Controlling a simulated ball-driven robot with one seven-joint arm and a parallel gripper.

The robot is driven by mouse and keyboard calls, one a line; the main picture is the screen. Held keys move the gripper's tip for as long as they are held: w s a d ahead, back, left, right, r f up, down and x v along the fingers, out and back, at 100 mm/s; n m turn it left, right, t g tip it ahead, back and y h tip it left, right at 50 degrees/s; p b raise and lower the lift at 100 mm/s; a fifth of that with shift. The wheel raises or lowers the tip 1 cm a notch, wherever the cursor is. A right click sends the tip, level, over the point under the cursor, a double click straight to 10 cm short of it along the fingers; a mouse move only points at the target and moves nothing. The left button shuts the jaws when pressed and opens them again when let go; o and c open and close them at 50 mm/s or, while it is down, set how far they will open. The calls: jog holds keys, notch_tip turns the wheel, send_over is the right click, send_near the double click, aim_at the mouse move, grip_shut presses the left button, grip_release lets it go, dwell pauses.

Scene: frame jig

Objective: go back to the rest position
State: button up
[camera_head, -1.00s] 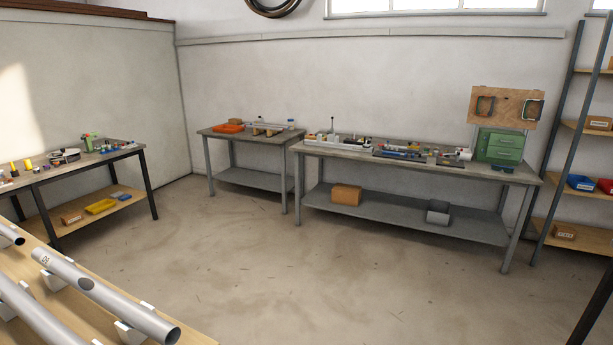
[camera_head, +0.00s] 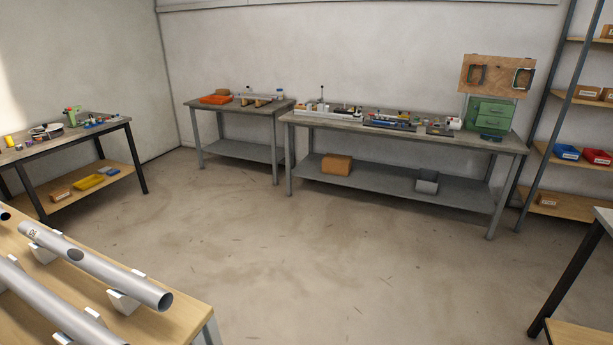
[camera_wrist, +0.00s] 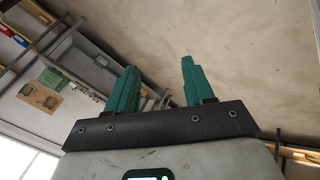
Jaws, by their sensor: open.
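My gripper (camera_wrist: 158,88) shows in the wrist view with two green fingers standing apart. My gripper and arm do not show in the head view.
Grey tubes (camera_head: 95,264) rest in white holders on a wooden-topped table (camera_head: 180,325) at lower left. A long workbench (camera_head: 400,190) and a smaller bench (camera_head: 240,150) stand along the back wall. A shelf rack (camera_head: 570,95) stands at right. The floor (camera_head: 300,250) between is clear.

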jog(key=s+d+f+m+g+y, duration=0.1)
jog(key=s+d+f+m+g, duration=0.1)
jog(key=s+d+f, duration=0.3)
jog(key=s+d+f+m+g+y, duration=0.1)
jog(key=s+d+f+m+g, duration=0.2)
jog(key=s+f, duration=0.8)
jog(key=s+d+m, duration=0.2)
jog(key=s, duration=0.2)
jog(key=shift+s+f+y, duration=0.2)
jog(key=shift+f+y, duration=0.15)
jog(key=shift+y, duration=0.05)
jog(key=shift+d, duration=0.1)
